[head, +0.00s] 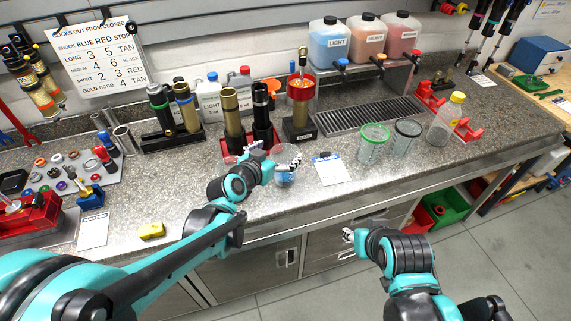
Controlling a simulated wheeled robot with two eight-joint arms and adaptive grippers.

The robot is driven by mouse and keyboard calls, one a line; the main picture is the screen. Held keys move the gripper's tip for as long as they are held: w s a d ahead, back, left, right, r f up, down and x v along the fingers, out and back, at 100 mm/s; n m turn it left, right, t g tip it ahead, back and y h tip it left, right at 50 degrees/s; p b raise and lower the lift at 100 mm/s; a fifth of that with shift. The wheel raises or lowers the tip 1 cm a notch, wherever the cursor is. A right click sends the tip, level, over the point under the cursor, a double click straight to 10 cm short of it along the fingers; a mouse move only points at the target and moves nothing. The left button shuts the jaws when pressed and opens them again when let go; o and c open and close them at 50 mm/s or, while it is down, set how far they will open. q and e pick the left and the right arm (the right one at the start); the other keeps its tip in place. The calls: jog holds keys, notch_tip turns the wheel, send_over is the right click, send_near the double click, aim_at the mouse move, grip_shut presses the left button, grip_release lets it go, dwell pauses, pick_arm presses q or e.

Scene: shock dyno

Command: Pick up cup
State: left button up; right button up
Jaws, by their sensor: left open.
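A clear cup with a blue tint (286,179) stands on the counter near its front edge, partly hidden by my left gripper (275,157). My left gripper is open, its fingers at the cup's upper part; I cannot tell whether they touch it. Two more clear cups stand to the right: one with a green rim (373,146) and one with a dark rim (405,142). My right gripper (348,236) is low, in front of the cabinet and away from the cups; its jaws are too small to read.
Dark and gold shock bodies (233,120) stand in a red holder just behind the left gripper. A white card (330,168) lies right of the near cup. A clear bottle with a yellow cap (445,120) stands farther right. A yellow block (151,231) lies at the front left.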

pick_arm(q)
jog(key=b, duration=0.4)
send_near(290, 160)
jog(key=shift+x, duration=1.2)
jog(key=shift+w+d+f, duration=0.25)
jog(key=shift+w+d, duration=0.05)
jog(key=shift+w, duration=0.15)
jog(key=b+x, duration=0.1)
jog(key=x, duration=0.5)
jog(key=shift+w, duration=0.1)
jog(key=shift+r, duration=0.1)
jog(key=c, duration=1.4)
jog(key=shift+c, duration=0.2)
